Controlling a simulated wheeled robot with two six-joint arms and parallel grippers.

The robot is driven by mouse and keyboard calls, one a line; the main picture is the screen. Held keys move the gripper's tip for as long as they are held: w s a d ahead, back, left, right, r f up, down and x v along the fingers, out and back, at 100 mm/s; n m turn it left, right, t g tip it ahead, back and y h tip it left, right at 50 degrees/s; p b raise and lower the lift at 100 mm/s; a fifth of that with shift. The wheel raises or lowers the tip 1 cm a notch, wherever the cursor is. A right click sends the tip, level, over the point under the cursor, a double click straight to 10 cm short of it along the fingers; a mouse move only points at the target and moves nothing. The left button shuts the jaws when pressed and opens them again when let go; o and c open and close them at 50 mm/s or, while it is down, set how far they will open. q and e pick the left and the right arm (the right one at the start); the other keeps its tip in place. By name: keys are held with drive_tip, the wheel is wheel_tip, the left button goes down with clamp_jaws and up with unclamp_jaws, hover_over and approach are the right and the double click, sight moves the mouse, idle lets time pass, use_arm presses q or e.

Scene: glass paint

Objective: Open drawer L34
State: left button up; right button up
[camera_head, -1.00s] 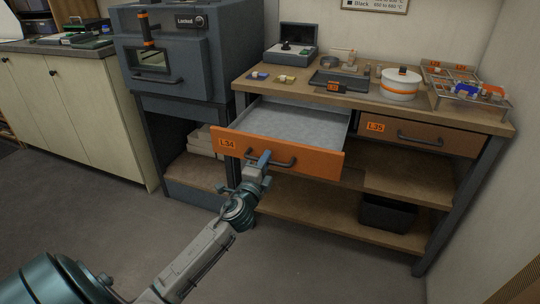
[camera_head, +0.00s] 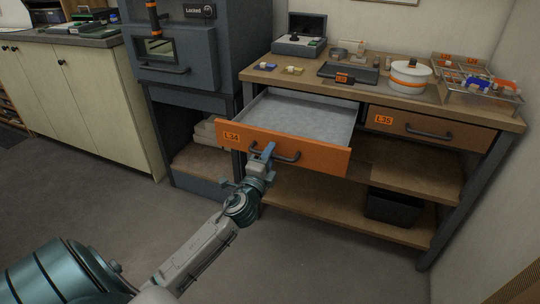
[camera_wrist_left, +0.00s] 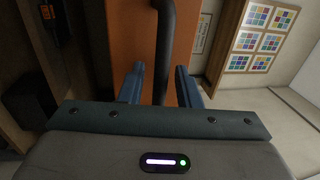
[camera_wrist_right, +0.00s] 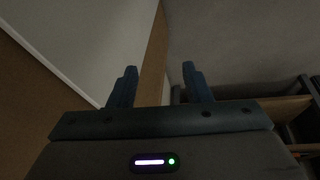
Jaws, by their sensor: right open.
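The orange drawer L34 (camera_head: 318,156) stands pulled out from the workbench, and its pale grey inside shows. Its dark bar handle (camera_head: 288,157) is on the front panel. My left gripper (camera_head: 266,151) is at the left part of this handle.
The closed drawer L35 (camera_head: 425,131) is to the right. A tray, a white pot (camera_head: 409,77) and a wire rack (camera_head: 483,93) stand on the bench top. A dark bin (camera_head: 392,207) is on the lower shelf. A grey kiln cabinet (camera_head: 187,92) stands left. Floor in front is clear.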

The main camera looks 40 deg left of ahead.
use_arm(q)
drive_tip(key=b+v, duration=0.2)
drive_tip(key=v, duration=0.8)
drive_tip(key=shift+s, duration=0.3)
use_arm(e)
drive_tip(key=shift+w+a+f+t+y, duration=0.3)
drive_tip(key=shift+w+a+f+t, duration=0.2)
drive_tip(key=shift+a+f, duration=0.15)
drive_tip(key=shift+w+a+f+t+y, duration=0.3)
drive_tip(key=shift+w+a+f+t, duration=0.2)
drive_tip(key=shift+f, duration=0.2)
use_arm(q)
drive_tip(key=shift+d+f, duration=0.1)
